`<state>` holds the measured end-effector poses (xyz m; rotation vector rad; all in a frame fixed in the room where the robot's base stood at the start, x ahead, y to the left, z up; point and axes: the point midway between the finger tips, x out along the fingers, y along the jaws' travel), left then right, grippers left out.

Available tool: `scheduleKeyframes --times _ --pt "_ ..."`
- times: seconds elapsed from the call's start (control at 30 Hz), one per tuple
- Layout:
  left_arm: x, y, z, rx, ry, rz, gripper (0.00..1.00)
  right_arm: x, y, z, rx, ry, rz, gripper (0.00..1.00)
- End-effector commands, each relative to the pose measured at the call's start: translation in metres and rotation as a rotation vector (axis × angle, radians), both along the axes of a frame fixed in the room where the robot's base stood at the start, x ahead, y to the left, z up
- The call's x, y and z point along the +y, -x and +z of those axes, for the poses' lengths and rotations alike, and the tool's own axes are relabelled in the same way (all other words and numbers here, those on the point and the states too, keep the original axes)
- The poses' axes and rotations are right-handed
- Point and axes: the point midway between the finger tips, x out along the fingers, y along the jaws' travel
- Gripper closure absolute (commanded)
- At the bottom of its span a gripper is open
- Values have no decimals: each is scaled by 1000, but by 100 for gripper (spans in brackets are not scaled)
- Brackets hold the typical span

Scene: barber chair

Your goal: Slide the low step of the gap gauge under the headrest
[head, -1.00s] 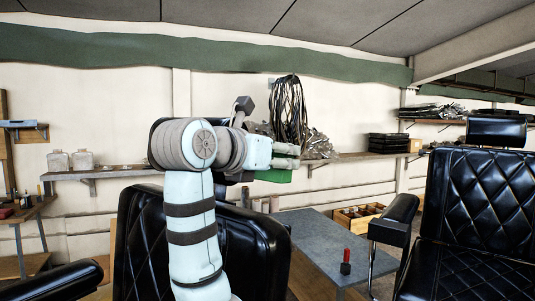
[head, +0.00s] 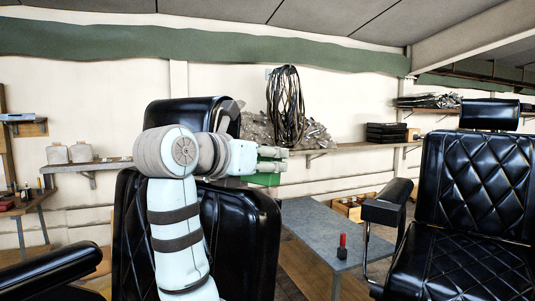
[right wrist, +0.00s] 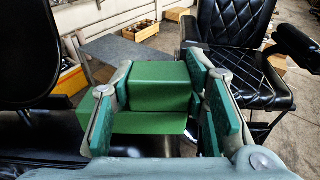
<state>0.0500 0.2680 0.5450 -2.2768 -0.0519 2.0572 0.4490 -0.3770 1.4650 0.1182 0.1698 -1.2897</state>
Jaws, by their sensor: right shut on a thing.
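The gap gauge is a green stepped block (head: 263,180). It also shows in the right wrist view (right wrist: 155,88), with a higher block behind a lower step. My right gripper (head: 284,158) is shut on it, with fingers on both sides. The black headrest (head: 180,112) stands above the backrest (head: 255,225) of the near chair. My right arm hides part of the headrest and the space below it. The gauge is at the right of the headrest and lower; I cannot tell their distance in depth. My left gripper is not in view.
A grey table (head: 325,225) with a red-handled tool (head: 342,246) stands at the right of the near chair. A second black chair (head: 470,190) is at the far right. A wall shelf (head: 345,149) runs behind. A wooden crate (right wrist: 140,30) lies beyond the gauge.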

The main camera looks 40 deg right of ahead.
Motion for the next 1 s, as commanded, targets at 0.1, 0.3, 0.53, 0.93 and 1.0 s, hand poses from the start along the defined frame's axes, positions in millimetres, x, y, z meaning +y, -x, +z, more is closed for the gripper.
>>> scheduleKeyframes --times 0.1,0.3,0.53,0.93,1.0 --pt "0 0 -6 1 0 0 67 2 -2 -10 2 1 0 88" --pt "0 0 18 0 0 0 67 7 -20 -4 3 0 1 88" --pt "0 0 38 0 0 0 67 13 -40 -4 3 0 1 88" --pt "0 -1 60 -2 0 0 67 20 -63 -8 2 0 1 88" --pt "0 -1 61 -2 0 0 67 20 -64 -9 0 0 1 88"
